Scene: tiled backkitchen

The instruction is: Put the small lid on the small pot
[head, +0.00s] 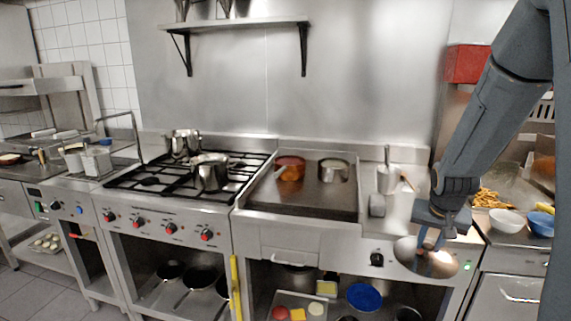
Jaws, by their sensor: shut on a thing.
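My gripper (432,238) is at the lower right, in front of the counter section right of the griddle. It is shut on a shiny round metal lid (424,260), held tilted just below the fingers. The grip point is small and partly hidden by the gripper. A small steel pot (334,174) stands on the griddle, to the left of and behind the lid, apart from it. A copper-brown pot (290,170) stands beside it. Two larger steel pots stand on the burners, one in front (210,174) and one behind (182,145). I cannot tell for certain which pot is the task's.
The griddle (306,201) has bare room in front of its pots. A steel container with utensils (388,178) stands right of it. Bowls (507,221) and fries (491,198) are on the right counter. A wall shelf (245,24) hangs above the burners.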

